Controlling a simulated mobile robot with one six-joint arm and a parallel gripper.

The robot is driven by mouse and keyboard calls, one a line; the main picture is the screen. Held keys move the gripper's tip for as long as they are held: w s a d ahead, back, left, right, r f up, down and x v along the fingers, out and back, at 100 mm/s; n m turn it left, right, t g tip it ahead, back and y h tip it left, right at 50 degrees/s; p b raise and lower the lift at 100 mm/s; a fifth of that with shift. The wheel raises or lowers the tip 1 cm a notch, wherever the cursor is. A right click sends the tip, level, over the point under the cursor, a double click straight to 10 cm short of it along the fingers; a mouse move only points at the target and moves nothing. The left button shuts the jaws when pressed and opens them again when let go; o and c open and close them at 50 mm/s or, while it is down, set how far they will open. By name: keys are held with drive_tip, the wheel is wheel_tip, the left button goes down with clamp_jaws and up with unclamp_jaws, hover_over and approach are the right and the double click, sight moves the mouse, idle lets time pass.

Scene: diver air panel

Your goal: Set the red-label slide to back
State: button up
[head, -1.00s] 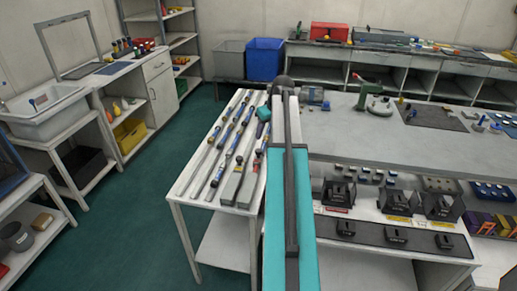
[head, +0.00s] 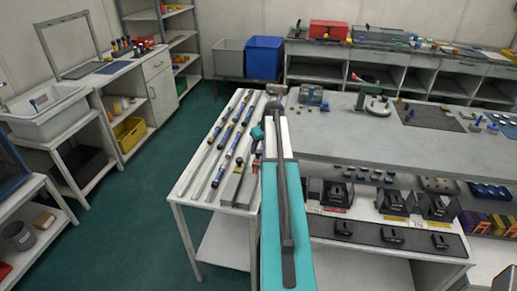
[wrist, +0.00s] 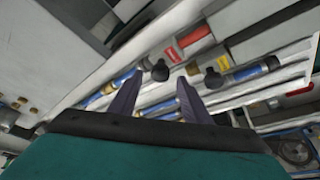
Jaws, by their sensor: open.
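In the wrist view my gripper (wrist: 157,97) is open, its two dark fingers apart with nothing between them. Beyond the fingertips are pale rails with blue tubes. A red label band (wrist: 195,37) sits on one rail, above and right of the fingers. Two black knobs (wrist: 160,71) (wrist: 213,78) stand on the rails close to the fingertips, apart from them. I cannot tell which knob belongs to the red label. In the head view the long rails (head: 219,172) lie on the left table; my arm hides the fingers there.
Small yellow labels (wrist: 224,62) sit near the knobs. Black housings (head: 337,194), one with a red tag and others with yellow, stand on the shelf right of my arm. A grey workbench (head: 350,125) lies behind them. The green floor (head: 130,210) is clear at left.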

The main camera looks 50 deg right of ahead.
sight(258, 158)
drive_tip(key=shift+x, duration=1.15)
drive_tip(key=shift+c, duration=0.5)
clamp_jaws()
